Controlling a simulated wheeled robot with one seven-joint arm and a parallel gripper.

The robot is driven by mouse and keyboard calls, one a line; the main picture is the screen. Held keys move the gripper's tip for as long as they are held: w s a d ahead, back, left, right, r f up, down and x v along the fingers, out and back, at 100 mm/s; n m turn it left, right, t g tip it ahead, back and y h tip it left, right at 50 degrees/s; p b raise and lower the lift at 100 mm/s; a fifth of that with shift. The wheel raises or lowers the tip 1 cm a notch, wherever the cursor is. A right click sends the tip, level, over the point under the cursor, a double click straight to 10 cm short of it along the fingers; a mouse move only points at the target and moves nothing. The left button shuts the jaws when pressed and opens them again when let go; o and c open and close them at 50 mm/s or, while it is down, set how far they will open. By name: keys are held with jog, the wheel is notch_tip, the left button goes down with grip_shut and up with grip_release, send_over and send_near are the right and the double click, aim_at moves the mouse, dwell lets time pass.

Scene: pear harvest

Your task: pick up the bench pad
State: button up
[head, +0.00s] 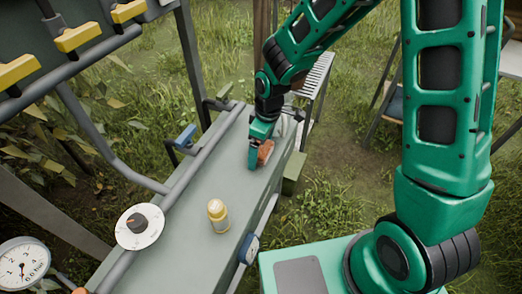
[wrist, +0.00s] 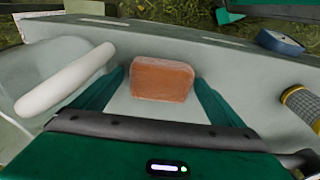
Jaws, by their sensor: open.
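The bench pad appears to be the orange-brown block (wrist: 162,79) on the grey-green bench top. In the head view the block (head: 265,151) is partly hidden by my gripper (head: 255,158), which points down at the far part of the bench. In the wrist view my gripper (wrist: 162,95) is open, with one green finger on each side of the block. Gaps show between the fingers and the block. The block looks slightly rotated and nothing is held.
A white roll-like object (wrist: 65,76) lies left of the fingers. A white dial (head: 139,227), a blue lever (head: 185,135) and a blue knob (head: 249,248) line the bench edges.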

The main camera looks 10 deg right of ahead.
jog(key=c, duration=1.1)
jog(key=shift+c, duration=0.2)
jog(key=shift+r, duration=0.1)
jog(key=shift+r, duration=0.55)
jog(key=r, duration=0.1)
jog(key=a+r, duration=0.1)
jog(key=r, duration=0.1)
jog(key=shift+s+a+r, duration=0.15)
jog(key=shift+s+r, duration=0.2)
jog(key=shift+r, duration=0.05)
jog(key=s+a+r, duration=0.5)
jog(key=a+r, duration=0.1)
jog(key=a, duration=0.2)
jog(key=shift+s+a, duration=0.15)
jog(key=shift+a, duration=0.25)
